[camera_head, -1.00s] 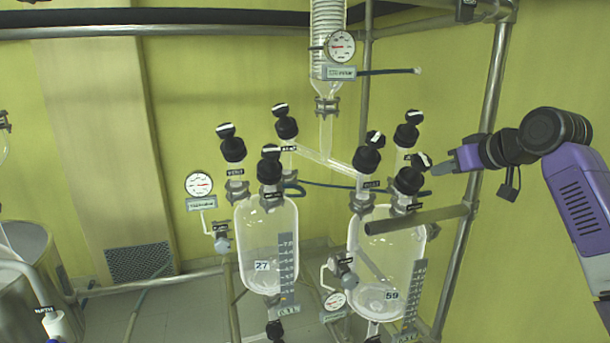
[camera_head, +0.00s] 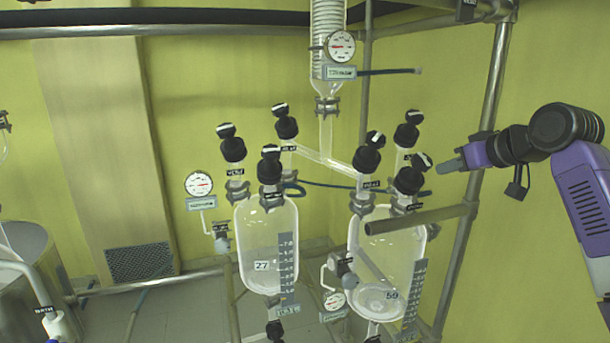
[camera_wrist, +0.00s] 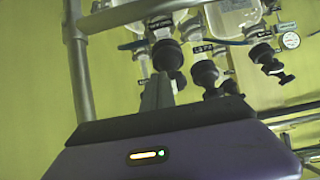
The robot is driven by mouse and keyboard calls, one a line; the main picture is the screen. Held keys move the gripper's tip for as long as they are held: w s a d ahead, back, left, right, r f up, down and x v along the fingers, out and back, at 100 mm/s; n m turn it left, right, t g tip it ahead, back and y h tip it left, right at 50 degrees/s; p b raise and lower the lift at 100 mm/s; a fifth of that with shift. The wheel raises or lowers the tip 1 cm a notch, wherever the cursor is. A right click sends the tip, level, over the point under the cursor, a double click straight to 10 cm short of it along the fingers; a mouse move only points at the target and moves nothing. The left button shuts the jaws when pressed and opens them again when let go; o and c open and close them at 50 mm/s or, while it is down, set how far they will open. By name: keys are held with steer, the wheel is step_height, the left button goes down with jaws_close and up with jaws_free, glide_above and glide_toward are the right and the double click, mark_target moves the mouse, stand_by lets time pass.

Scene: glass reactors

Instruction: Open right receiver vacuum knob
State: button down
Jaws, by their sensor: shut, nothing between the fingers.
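The right receiver (camera_head: 405,250) is a clear glass vessel with black knobs on its top necks. Its front right knob (camera_head: 411,180) has a tilted black-and-white handle and is closest to my gripper. A rear knob (camera_head: 407,133) and a left knob (camera_head: 367,158) stand beside it. Their labels are too small to tell which is vacuum. My gripper (camera_head: 441,167) is shut and empty, just right of the front right knob with a small gap. In the wrist view, my shut fingers (camera_wrist: 157,92) point towards the dark knobs, overlapping the lower edge of one knob (camera_wrist: 166,54).
The left receiver (camera_head: 257,235) stands beside the right one. A horizontal metal bar (camera_head: 420,218) passes in front of the right receiver's top. A metal post (camera_head: 480,125) rises behind my gripper. A gauge (camera_head: 341,46) hangs by the column above.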

mark_target(417, 161)
steer(key=shift+s+d+r, duration=0.1)
steer(key=shift+s+r, duration=0.3)
steer(key=shift+r, duration=0.3)
steer(key=shift+s+d+r, duration=0.15)
steer(key=shift+s+r, duration=0.2)
steer(key=shift+r, duration=0.3)
steer(key=shift+s+d+r, duration=0.1)
steer(key=shift+s+r, duration=0.3)
steer(key=shift+r, duration=0.3)
steer(key=a+r+h+b, duration=0.3)
steer(key=a+r, duration=0.3)
steer(key=a, duration=0.2)
steer(key=w+f+m+g+h+b, duration=0.1)
steer(key=w+f+m+h+b, duration=0.1)
steer(key=f+m, duration=0.7)
steer(key=shift+w+a+m+g+h, duration=0.5)
steer(key=shift+w+m, duration=0.7)
steer(key=shift+m, duration=1)
steer(key=shift+d, duration=0.15)
